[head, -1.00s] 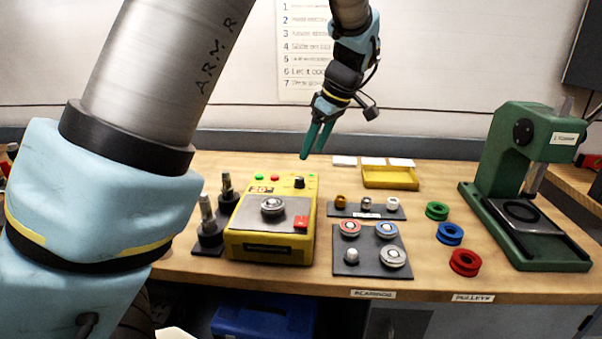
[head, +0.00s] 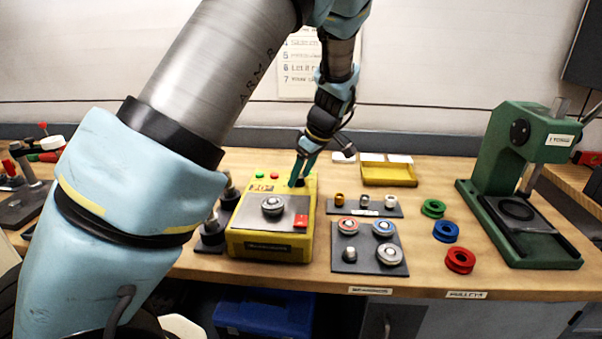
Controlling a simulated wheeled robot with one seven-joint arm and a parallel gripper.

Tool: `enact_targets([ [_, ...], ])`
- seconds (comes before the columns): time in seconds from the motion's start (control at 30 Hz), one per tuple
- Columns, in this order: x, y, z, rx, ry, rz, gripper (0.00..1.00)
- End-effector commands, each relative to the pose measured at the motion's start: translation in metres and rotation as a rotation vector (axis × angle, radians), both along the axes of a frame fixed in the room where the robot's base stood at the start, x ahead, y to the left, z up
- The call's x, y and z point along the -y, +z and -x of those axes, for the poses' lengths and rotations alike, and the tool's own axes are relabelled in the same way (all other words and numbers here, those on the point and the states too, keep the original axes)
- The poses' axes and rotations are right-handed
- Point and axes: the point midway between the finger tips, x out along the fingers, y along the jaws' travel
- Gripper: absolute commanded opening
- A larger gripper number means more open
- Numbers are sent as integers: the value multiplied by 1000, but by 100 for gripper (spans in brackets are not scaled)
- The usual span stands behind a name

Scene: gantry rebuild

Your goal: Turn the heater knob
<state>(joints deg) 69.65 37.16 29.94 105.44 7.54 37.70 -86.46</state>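The heater (head: 240,240) is a yellow box on the bench with a grey top plate, a red display and small green and red lights. Its black knob (head: 299,183) is at the back right corner of the top, partly hidden by my fingers. My gripper (head: 299,178) has teal fingers and points down at the knob. The fingers look apart, one on each side of the knob; whether they touch it I cannot tell. A metal bearing (head: 272,205) sits on the heater's plate.
A dark mat (head: 342,265) with several bearings and a small rack (head: 340,209) stand right of the heater. A yellow tray (head: 390,178) is behind. Green, blue and red pulleys (head: 460,261) and a green press (head: 490,170) are further right. Dark posts (head: 212,235) stand close on the left.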

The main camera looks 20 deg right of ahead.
Motion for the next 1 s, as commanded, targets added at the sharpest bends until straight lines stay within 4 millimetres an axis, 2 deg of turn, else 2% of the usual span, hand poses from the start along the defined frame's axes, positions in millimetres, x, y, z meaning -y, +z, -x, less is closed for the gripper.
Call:
enact_targets([
  [0.07,0,0,0,0,0,0,53],
  [0.53,0,1,0,0,0,0,0],
  [1.0,0,0,0,0,-39,0,0],
])
